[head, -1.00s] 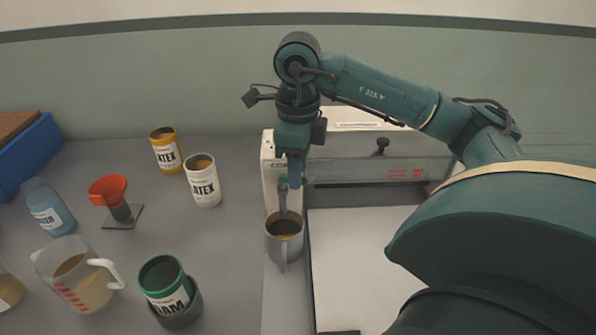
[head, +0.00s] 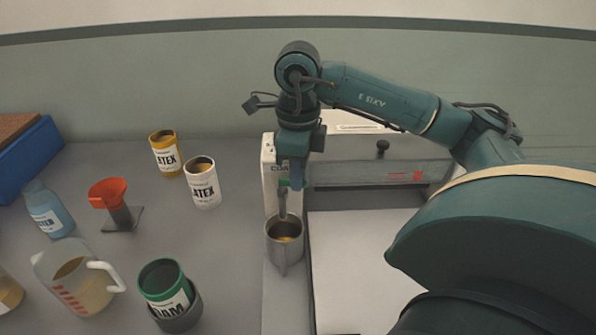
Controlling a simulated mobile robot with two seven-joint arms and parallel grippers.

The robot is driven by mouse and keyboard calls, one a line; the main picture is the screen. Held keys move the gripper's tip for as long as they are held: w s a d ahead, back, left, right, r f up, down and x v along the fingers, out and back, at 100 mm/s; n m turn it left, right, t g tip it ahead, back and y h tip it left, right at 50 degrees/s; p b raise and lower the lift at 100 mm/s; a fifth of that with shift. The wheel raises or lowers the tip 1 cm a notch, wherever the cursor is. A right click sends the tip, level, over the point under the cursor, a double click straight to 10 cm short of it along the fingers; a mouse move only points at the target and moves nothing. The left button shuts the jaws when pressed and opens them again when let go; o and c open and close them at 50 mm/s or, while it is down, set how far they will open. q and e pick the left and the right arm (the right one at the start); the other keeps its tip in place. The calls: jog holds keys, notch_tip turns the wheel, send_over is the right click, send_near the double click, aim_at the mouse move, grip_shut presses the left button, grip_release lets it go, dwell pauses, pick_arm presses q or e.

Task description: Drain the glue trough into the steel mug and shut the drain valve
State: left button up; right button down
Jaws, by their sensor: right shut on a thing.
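The steel mug (head: 285,252) stands upright under a grey drain spout (head: 283,206), its handle toward me. Some yellowish-brown glue shows inside it; its exact level is hard to tell. The glue trough (head: 375,173) is the long grey box running right from the white end housing (head: 269,172). My right gripper (head: 291,182) points down at the trough's left end, just above the mug. It is shut on a small part there, seemingly the drain valve (head: 283,182), of which only a bit of green shows. The fingers hide the rest. My left gripper is out of view.
On the left stand two latex tins (head: 165,158), a water bottle (head: 48,212), a red funnel on a stand (head: 108,193), a measuring jug (head: 80,280) and a green-rimmed tin (head: 165,285). A pale panel (head: 362,265) lies right of the mug.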

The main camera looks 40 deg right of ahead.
jog(key=shift+w+d+f+n+b, duration=0.1)
jog(key=shift+n+b, duration=0.35)
jog(key=shift+n, duration=0.05)
jog(key=shift+w+d+n, duration=0.1)
jog(key=shift+n, duration=0.4)
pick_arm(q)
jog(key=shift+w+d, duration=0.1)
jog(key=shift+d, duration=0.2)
pick_arm(e)
jog(key=shift+n, duration=0.5)
jog(key=c, duration=1.6)
grip_release()
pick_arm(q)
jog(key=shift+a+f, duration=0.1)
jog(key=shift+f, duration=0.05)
pick_arm(e)
jog(key=shift+o, duration=0.7)
pick_arm(q)
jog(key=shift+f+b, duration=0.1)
jog(key=shift+b, duration=0.2)
pick_arm(e)
jog(key=shift+r, duration=0.2)
